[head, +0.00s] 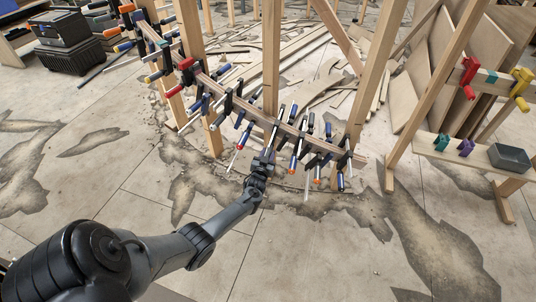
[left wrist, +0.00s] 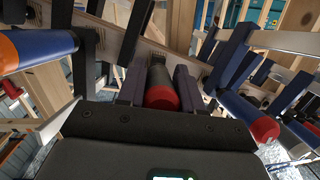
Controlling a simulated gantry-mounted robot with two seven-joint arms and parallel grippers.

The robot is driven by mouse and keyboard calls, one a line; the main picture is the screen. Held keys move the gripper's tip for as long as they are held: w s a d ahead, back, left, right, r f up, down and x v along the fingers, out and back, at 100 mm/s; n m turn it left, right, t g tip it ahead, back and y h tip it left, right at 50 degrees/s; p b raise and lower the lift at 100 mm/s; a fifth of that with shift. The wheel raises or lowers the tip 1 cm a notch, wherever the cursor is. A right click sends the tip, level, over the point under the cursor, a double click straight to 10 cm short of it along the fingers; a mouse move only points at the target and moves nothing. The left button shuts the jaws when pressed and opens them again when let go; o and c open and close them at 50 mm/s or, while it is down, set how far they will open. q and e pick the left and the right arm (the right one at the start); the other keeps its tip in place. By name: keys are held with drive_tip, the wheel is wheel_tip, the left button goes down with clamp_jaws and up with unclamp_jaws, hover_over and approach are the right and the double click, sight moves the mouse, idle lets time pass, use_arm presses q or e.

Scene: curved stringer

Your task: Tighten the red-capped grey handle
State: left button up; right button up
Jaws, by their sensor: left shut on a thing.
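The red-capped grey handle (left wrist: 161,92) shows in the left wrist view, its red end facing the camera and its dark grey body running away toward the wooden stringer. My left gripper (left wrist: 160,86) is shut on this handle, with one dark finger on each side of it. In the head view my left gripper (head: 265,157) is at the near side of the curved wooden stringer (head: 250,111), among the clamps. The held handle cannot be made out clearly there. My right gripper is in neither view.
A blue handle with an orange end (left wrist: 38,50) is left of the gripper in the wrist view, and a blue handle with a red end (left wrist: 250,118) is close on the right. Several clamps crowd the stringer. A rack with a grey bin (head: 509,158) stands right; open floor lies in front.

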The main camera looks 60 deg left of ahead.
use_arm(q)
drive_tip(key=shift+m+g+y, duration=0.3)
drive_tip(key=shift+m+y, duration=0.2)
drive_tip(key=shift+m, duration=0.7)
drive_tip(key=shift+m+y+b, duration=0.35)
drive_tip(key=shift+m+y, duration=0.15)
drive_tip(key=shift+m, duration=0.3)
drive_tip(key=shift+r, duration=0.1)
drive_tip(key=o, duration=1)
drive_tip(key=shift+c, duration=0.2)
drive_tip(key=shift+s, duration=0.15)
